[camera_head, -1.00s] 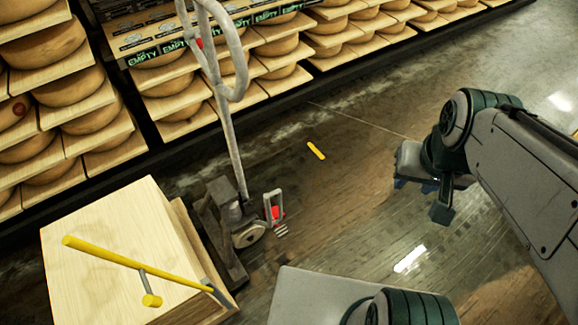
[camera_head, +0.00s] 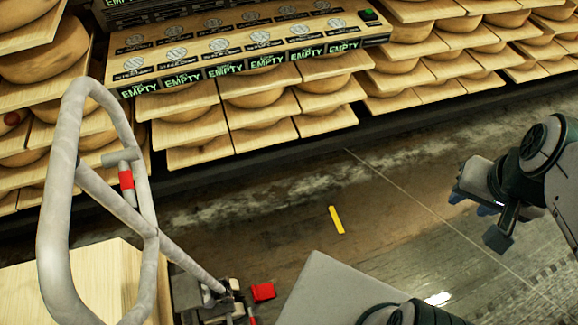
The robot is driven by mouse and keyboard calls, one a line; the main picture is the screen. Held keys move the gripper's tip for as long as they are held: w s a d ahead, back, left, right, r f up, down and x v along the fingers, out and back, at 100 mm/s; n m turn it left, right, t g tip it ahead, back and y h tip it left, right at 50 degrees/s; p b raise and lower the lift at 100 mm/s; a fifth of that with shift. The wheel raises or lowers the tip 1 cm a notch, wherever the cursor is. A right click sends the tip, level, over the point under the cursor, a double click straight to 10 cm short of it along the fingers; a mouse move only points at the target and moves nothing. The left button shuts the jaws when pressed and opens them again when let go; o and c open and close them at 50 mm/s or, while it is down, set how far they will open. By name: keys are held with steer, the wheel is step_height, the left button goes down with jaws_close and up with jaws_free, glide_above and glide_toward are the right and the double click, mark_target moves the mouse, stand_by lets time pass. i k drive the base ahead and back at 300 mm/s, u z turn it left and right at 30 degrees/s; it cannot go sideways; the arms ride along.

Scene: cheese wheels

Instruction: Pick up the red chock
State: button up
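A small red block, which looks like the red chock (camera_head: 263,292), lies low in the picture on the floor, close to the right of the pallet jack's base (camera_head: 215,300). Whether it touches the jack cannot be told. My gripper (camera_head: 472,192) is at the right edge of the view, above the floor, well up and to the right of the red block. Nothing is seen held in it. Its fingers are small and partly turned away, so their opening is unclear.
The pallet jack's grey handle (camera_head: 62,190) rises at the left, with a red lever on it. A pale wooden box (camera_head: 25,285) stands behind the handle. A yellow stick (camera_head: 337,220) lies on open floor. Shelves of cheese wheels (camera_head: 265,100) line the back.

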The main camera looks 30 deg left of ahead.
mark_target(265, 291)
steer(key=i, duration=1)
steer(key=u, duration=3.9)
